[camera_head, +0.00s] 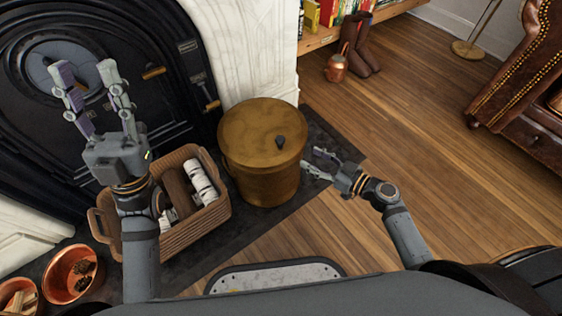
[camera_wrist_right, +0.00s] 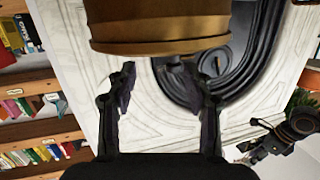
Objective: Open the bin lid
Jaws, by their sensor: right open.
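A round brass-coloured bin (camera_head: 268,185) stands on the dark hearth slab. In the right wrist view the bin (camera_wrist_right: 160,20) fills the top, ahead of the open fingers of my right gripper (camera_wrist_right: 162,85). My left gripper (camera_head: 90,80) is raised over the log basket, open with nothing between its fingers.
A wicker basket (camera_head: 205,222) with logs stands left of the bin. Copper bowls (camera_head: 72,272) are at lower left. The black and marble fireplace (camera_head: 262,50) is behind. A copper watering can (camera_head: 336,68) and boots stand by a bookshelf. The wooden floor to the right is clear up to a leather armchair (camera_head: 525,75).

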